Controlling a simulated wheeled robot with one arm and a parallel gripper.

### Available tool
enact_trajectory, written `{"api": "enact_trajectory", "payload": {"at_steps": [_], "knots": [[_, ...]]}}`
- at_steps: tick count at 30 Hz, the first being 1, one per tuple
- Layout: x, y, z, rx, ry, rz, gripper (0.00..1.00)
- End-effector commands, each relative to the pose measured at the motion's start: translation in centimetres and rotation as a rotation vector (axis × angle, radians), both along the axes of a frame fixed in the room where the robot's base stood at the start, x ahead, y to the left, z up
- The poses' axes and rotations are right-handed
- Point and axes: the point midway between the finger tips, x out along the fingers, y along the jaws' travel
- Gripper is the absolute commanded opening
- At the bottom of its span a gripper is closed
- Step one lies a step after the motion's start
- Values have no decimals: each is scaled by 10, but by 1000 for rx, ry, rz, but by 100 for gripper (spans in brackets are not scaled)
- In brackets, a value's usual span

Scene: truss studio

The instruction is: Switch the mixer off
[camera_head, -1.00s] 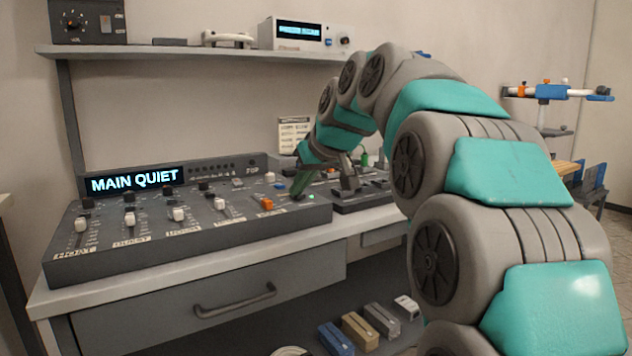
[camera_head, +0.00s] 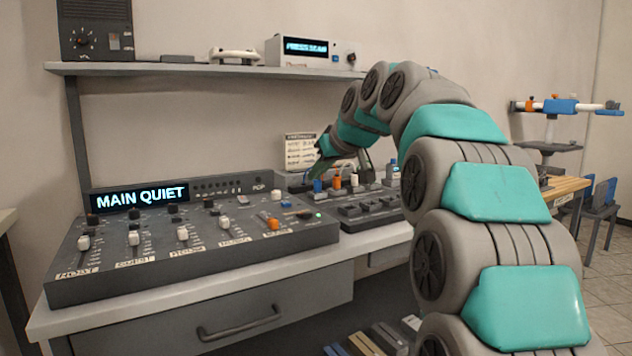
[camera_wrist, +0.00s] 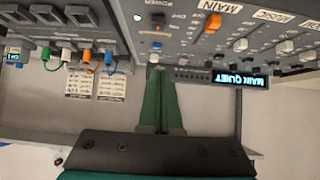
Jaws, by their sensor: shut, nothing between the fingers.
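The mixer (camera_head: 190,252) is a grey sloped console on the desk, with white faders and one orange fader (camera_head: 273,224). Its display (camera_head: 140,198) reads "MAIN QUIET". A small green light (camera_head: 319,215) glows at its right end, beside a dark power switch (camera_head: 304,215). In the wrist view the switch (camera_wrist: 159,18) shows near the "POWER" label, with the light (camera_wrist: 138,17) beside it. My gripper (camera_head: 320,168) is raised above and behind the mixer's right end, apart from it. Its green fingers (camera_wrist: 160,72) are shut and empty.
A dark box with buttons (camera_head: 372,208) stands right of the mixer. Behind it are blue, orange and white plugs (camera_head: 337,182) and a posted card (camera_head: 300,150). A shelf (camera_head: 200,69) with devices runs above. A drawer handle (camera_head: 240,325) sticks out below the desk.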

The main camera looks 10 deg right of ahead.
Motion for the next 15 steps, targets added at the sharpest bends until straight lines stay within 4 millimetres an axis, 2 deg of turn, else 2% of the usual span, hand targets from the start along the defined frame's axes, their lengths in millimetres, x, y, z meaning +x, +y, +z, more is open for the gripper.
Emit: {"api": "enact_trajectory", "payload": {"at_steps": [12,15], "knots": [[61,20,-51,1,4,1,0],[57,19,-60,1,7,1,0]]}}
